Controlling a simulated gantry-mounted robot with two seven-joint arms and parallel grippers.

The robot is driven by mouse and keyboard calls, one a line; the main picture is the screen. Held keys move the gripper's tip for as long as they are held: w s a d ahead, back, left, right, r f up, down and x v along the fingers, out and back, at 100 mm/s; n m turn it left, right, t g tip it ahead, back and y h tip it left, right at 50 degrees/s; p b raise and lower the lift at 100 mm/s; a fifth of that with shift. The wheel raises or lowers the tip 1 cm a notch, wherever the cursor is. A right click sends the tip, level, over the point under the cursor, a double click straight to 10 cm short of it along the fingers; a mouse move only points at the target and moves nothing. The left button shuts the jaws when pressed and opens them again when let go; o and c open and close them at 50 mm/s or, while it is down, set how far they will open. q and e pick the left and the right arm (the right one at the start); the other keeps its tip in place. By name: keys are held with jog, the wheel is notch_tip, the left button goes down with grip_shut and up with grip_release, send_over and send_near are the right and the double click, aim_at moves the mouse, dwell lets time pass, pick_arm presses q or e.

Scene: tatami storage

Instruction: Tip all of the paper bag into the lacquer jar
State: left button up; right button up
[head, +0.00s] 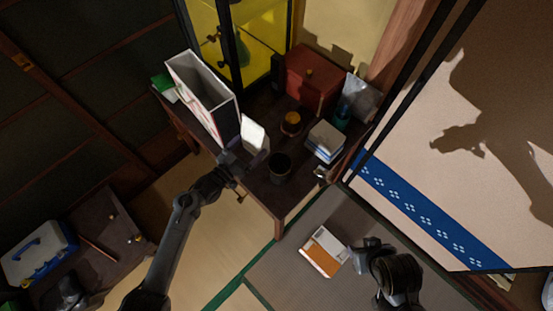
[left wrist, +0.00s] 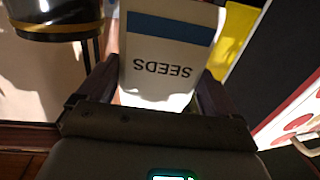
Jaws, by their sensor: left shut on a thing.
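The paper bag (head: 254,136) is white, and the left wrist view shows it (left wrist: 165,65) with a blue band and the word SEEDS. My left gripper (head: 234,160) is shut on it, with a finger on either side, above the dark table. The dark open jar (head: 280,167), which looks like the lacquer jar, stands near the table's front corner, to the right of and nearer than the bag. A black, gold-banded jar (left wrist: 58,22) shows at the upper left in the left wrist view. The bag's contents are hidden. My right gripper (head: 362,248) is beside an orange-and-white box; its jaws are unclear.
The table (head: 262,192) also carries a tall white-sided holder (head: 205,95), an amber-topped container (head: 291,122), a red box (head: 313,78) and a pale stack (head: 326,141). The orange-and-white box (head: 324,251) is over the grey mat. A low table (head: 100,235) stands at left.

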aim_at(250, 153)
dwell(0.3)
pick_arm(q)
jog(key=shift+w+a+f+m, duration=0.1)
jog(key=shift+f+m, duration=0.9)
jog(key=shift+f, duration=0.25)
jog(key=shift+w+a+f+m, duration=0.1)
jog(key=shift+f+m, duration=0.9)
jog(key=shift+f, duration=0.25)
jog(key=shift+r+m, duration=1.7)
jog(key=shift+m, duration=0.2)
jog(key=shift+w+a+r+m, duration=0.1)
jog(key=shift+a+r+m, duration=0.1)
jog(key=shift+r+m, duration=0.4)
jog(key=shift+w+a+f+m, duration=0.25)
jog(key=shift+a+m, duration=0.2)
jog(key=shift+m, duration=1.45)
jog(key=r, duration=1.2)
jog(key=shift+w+a+r, duration=0.1)
jog(key=shift+w+a, duration=0.15)
jog(key=shift+w+a+r+m, duration=0.1)
jog(key=shift+w+a+m, duration=0.05)
jog(key=shift+m, duration=0.55)
